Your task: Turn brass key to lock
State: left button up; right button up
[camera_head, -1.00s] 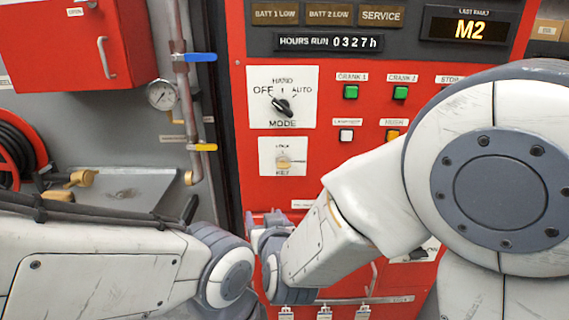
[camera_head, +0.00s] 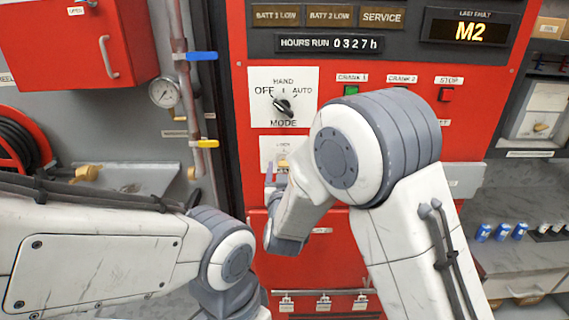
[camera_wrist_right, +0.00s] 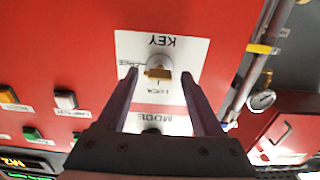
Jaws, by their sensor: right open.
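The brass key (camera_wrist_right: 158,73) sits in a round lock on a white plate (camera_wrist_right: 188,47) marked KEY and LOCK, shown upside down in the right wrist view. Its flat grip lies roughly crosswise there. My right gripper (camera_wrist_right: 158,77) is open, with one finger on each side of the key and visible gaps between. In the head view the right gripper (camera_head: 275,176) is in front of the lower part of the key plate (camera_head: 268,146) and partly hides it. My left gripper is not visible; only its arm shows.
The MODE knob (camera_head: 283,107) is just above the key plate. Push buttons are to its right, including the STOP button (camera_head: 446,95). A pipe with a yellow lever (camera_head: 203,143) and a gauge (camera_head: 164,93) stands left of the red panel.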

jog(key=shift+w, duration=0.45)
grip_shut()
